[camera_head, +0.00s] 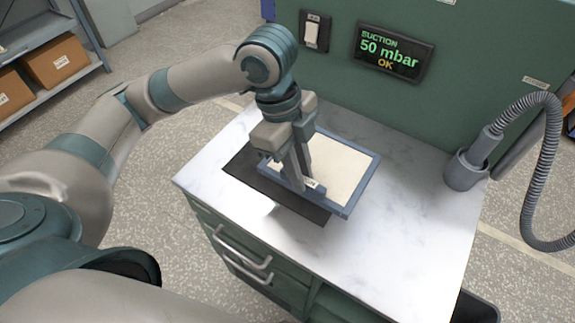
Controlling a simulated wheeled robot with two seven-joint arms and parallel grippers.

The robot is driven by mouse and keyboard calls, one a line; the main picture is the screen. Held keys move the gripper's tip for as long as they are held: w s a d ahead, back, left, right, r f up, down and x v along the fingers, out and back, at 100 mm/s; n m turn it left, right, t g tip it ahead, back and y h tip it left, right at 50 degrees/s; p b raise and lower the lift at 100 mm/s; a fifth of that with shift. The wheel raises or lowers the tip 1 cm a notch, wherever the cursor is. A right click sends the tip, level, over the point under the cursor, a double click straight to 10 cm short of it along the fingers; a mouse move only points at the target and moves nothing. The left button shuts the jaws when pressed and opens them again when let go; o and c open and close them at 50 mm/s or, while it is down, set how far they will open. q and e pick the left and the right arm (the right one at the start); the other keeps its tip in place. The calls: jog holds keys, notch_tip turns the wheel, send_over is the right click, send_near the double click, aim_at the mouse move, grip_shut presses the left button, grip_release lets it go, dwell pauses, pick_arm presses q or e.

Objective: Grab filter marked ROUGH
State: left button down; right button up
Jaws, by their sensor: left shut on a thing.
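A flat filter with a blue-grey frame and a cream sheet (343,170) is above the white marbled worktop. My left gripper (298,182) comes down over its near left edge and is shut on the frame. A small white label (314,185) sits on the frame beside the fingers; its writing is too small to read. The filter appears slightly raised and overlaps a dark mat (240,170) on the worktop. The gripper hides part of the filter's left side. My right gripper is not in view.
A green cabinet wall behind carries a switch (315,31) and a display (394,51) reading "SUCTION 50 mbar OK". A grey hose (533,170) and its nozzle in a holder (465,172) stand at the right. The worktop (400,240) is clear in front and right.

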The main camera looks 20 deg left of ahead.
pick_arm(q)
jog(key=shift+s+d+r, duration=0.55)
jog(key=shift+d+r, duration=0.05)
jog(key=shift+d, duration=0.25)
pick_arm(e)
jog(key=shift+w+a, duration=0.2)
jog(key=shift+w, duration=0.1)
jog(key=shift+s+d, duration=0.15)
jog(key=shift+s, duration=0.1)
